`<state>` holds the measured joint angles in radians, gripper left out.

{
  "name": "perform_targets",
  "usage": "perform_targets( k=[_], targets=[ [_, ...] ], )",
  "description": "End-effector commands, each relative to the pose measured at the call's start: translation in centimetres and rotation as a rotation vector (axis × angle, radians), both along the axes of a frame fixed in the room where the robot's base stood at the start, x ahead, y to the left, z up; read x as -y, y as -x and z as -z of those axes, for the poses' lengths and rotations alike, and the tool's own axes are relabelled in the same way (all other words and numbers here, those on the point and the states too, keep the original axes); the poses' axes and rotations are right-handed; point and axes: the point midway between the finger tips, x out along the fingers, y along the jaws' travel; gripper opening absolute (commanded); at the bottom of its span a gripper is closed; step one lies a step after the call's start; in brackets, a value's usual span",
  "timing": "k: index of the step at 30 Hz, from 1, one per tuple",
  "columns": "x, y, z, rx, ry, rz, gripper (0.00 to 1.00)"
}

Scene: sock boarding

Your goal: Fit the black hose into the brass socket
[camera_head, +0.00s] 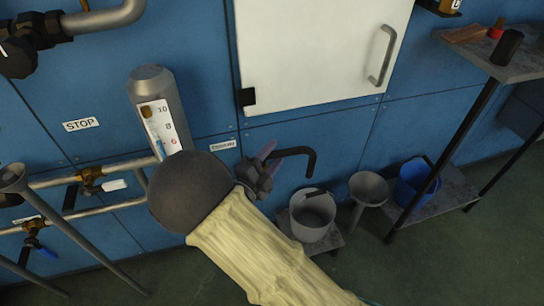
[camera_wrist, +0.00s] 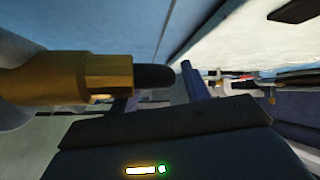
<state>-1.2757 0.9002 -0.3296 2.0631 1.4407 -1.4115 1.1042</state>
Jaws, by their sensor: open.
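The black hose (camera_head: 300,152) shows in the head view as a bent dark piece just right of my gripper (camera_head: 266,164), with its free end turned down. In the wrist view, the brass socket (camera_wrist: 75,79) lies across the left side. A short, rounded black piece (camera_wrist: 154,77), which looks like part of the hose, meets its right end. I cannot tell how deep any fit is. My gripper's purple-blue fingers are apart, close to this black piece, and do not visibly clamp it. In the head view my arm and wrist hide the socket.
A blue panelled wall with a white cabinet door (camera_head: 318,45) stands behind. A grey bucket (camera_head: 312,216), a grey funnel (camera_head: 369,188) and a blue bucket (camera_head: 415,182) are at lower right. Pipes with valves (camera_head: 91,181) run at left, beside a grey cylinder with a scale (camera_head: 150,85).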

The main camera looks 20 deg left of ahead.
Motion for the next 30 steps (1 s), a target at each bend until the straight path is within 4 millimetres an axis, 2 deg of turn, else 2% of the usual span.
perform_targets(
  k=[8, 30],
  targets=[
    [-0.5, 1.3, 0.1, -0.002, 0.001, -0.001, 0.47],
    [-5.3, 14.4, 1.8, -0.001, 0.001, -0.003, 0.47]
  ],
)
